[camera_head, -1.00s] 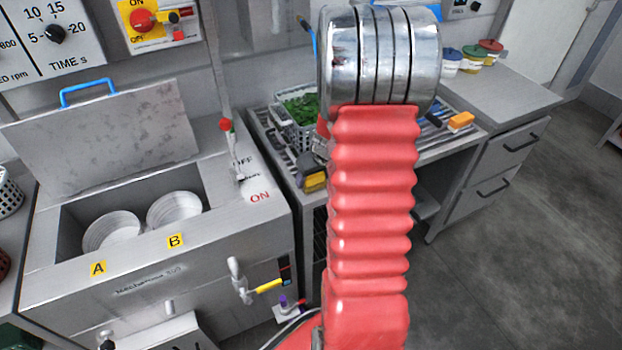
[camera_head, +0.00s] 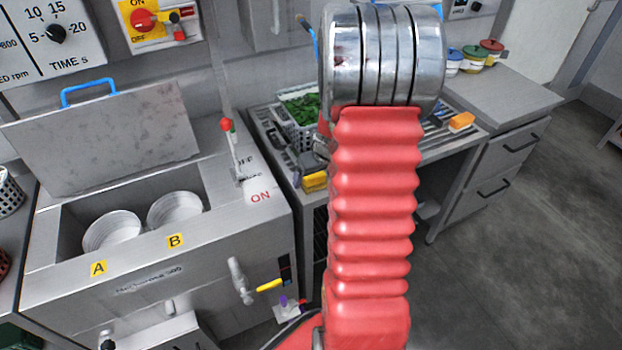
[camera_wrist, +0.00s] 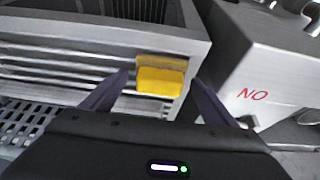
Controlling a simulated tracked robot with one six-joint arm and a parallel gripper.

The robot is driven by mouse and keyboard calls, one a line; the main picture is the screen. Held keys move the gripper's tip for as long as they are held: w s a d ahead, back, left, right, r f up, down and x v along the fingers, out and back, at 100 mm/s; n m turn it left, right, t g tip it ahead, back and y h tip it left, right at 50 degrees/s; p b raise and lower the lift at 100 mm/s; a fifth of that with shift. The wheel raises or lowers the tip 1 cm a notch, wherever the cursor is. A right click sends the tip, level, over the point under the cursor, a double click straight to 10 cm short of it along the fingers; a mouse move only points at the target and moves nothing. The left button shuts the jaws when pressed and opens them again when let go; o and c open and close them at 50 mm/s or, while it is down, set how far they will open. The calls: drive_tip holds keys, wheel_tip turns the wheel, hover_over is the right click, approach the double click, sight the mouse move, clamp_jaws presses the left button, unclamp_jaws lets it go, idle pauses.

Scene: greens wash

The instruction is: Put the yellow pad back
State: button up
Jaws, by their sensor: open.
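The yellow pad (camera_head: 314,181) sits at the near left corner of the slatted metal drainer in the head view. In the wrist view the yellow pad (camera_wrist: 160,80) lies across the slats by the drainer's raised edge. My gripper (camera_wrist: 161,76) is open, with one dark finger on each side of the pad in the picture. I cannot tell whether either finger touches it. In the head view my red arm sleeve and metal wrist hide part of the drainer; the gripper's dark body shows just beyond the pad.
A basket of greens (camera_head: 301,107) stands on the drainer. An orange block (camera_head: 461,121) lies at its right end. The wash machine (camera_head: 160,262), with its lid up and a lever beside ON, stands close on the left. Several lidded pots stand on the back right counter.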

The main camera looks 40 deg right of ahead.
drive_tip(key=v, duration=1.1)
drive_tip(key=shift+r, duration=0.25)
drive_tip(key=shift+s, duration=0.1)
drive_tip(key=shift+a, duration=0.15)
drive_tip(key=s+a+r+n, duration=0.1)
drive_tip(key=a+r, duration=0.3)
drive_tip(key=a, duration=0.5)
drive_tip(key=a+r+n, duration=0.1)
drive_tip(key=a+r, duration=0.4)
drive_tip(key=a, duration=0.3)
drive_tip(key=s+a+r+n+t+y, duration=0.1)
drive_tip(key=s+a+r, duration=0.3)
drive_tip(key=s+a, duration=0.7)
drive_tip(key=a, duration=0.3)
drive_tip(key=shift+r, duration=0.2)
drive_tip(key=shift+a, duration=0.1)
drive_tip(key=shift+c, duration=0.3)
